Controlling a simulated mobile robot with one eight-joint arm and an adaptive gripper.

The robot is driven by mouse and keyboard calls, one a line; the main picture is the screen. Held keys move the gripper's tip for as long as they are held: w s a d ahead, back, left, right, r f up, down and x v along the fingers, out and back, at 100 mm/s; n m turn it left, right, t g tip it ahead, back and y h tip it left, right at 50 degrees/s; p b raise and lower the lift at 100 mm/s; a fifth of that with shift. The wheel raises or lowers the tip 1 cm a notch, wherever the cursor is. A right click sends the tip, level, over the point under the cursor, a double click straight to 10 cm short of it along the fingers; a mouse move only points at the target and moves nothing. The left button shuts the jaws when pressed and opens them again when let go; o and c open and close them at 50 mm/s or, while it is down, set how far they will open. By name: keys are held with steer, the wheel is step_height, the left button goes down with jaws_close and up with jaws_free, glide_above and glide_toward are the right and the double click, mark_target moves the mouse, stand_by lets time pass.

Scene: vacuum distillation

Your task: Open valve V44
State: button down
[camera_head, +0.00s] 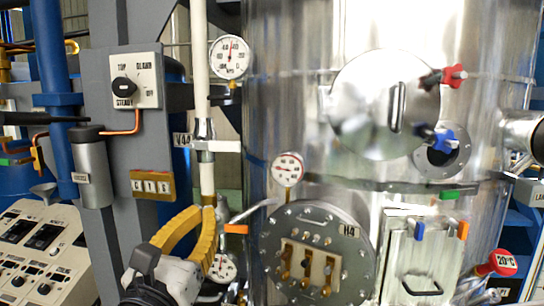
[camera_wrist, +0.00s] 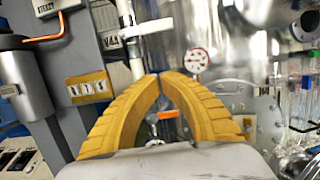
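The V44 label (camera_head: 182,140) is a small white tag beside a white vertical pipe (camera_head: 201,75) left of the steel vessel. The label also shows in the wrist view (camera_wrist: 111,42). An orange-tipped lever (camera_head: 236,229) sits low by the pipe; I cannot tell whether it belongs to V44. It also shows between my fingers in the wrist view (camera_wrist: 168,114). My gripper (camera_head: 206,211) has yellow ribbed fingers, in front of the lower pipe. In the wrist view its fingertips (camera_wrist: 160,77) come together with nothing visible between them. The fingers hide part of the pipe and fittings.
Gauges stand near the pipe, one above (camera_head: 231,57) and one to the right (camera_head: 288,169). The round H4 flange (camera_head: 350,231) is right of my gripper. A grey column with a dial switch (camera_head: 124,87) and a metal cylinder (camera_head: 91,170) stand left.

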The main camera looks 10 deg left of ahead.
mark_target(215, 146)
steer(key=w+r+p, duration=0.4)
steer(key=w+r, duration=0.2)
steer(key=w, duration=0.4)
steer(key=shift+d+r, duration=0.15)
steer(key=shift+d, duration=0.25)
steer(key=shift+s, duration=0.2)
steer(key=shift+d+r+n, duration=0.15)
steer(key=shift+r+n, duration=0.15)
steer(key=shift+n, duration=0.2)
